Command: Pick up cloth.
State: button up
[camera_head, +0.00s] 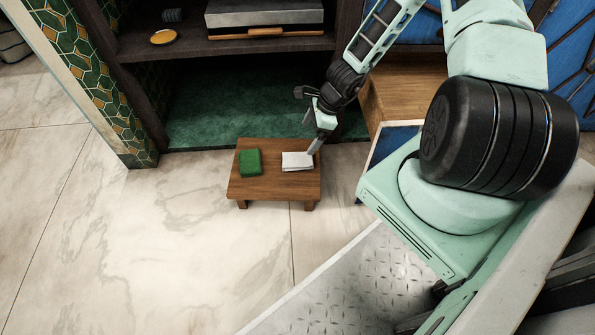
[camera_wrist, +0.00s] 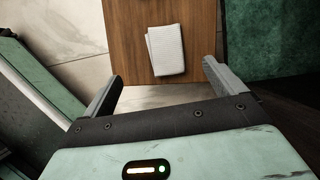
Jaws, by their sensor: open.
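A folded white cloth (camera_head: 297,161) lies flat on the right part of a small low wooden table (camera_head: 262,187) in the head view. In the wrist view the cloth (camera_wrist: 166,50) lies on the brown tabletop (camera_wrist: 129,42), ahead of my fingertips and roughly between their lines. My gripper (camera_head: 315,146) hangs just above and beside the cloth's right end. In the wrist view my gripper (camera_wrist: 161,78) has its two fingers spread wide, with nothing between them. The head view does not show clearly how high the fingertips are over the cloth.
A green sponge-like block (camera_head: 249,162) lies on the table's left part. Behind the table is a dark shelf unit (camera_head: 140,98) holding a yellow round item (camera_head: 163,37) and a hotplate-like box (camera_head: 264,12). A wooden drawer-like box (camera_head: 408,90) stands to the right. The marble floor (camera_head: 160,230) at left is clear.

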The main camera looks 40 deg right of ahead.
jog(key=f, duration=0.2)
jog(key=b, duration=0.5)
send_over(297, 158)
jog(key=s+d, duration=0.1)
jog(key=s, duration=0.1)
jog(key=f, duration=0.5)
jog(key=shift+w+d+f, duration=0.15)
jog(key=shift+w+f, duration=0.05)
jog(key=shift+f, duration=0.15)
jog(key=b+x, duration=0.2)
jog(key=x, duration=0.1)
jog(key=b+x, duration=0.1)
jog(key=x, duration=0.1)
jog(key=shift+w+d+f+b, duration=0.1)
jog(key=shift+w+d+b, duration=0.05)
jog(key=shift+d+b, duration=0.2)
jog(key=c, duration=1.1)
jog(key=shift+c, duration=0.2)
notch_tip(297, 158, up, 10)
jog(key=p, duration=0.6)
jog(key=shift+p, duration=0.35)
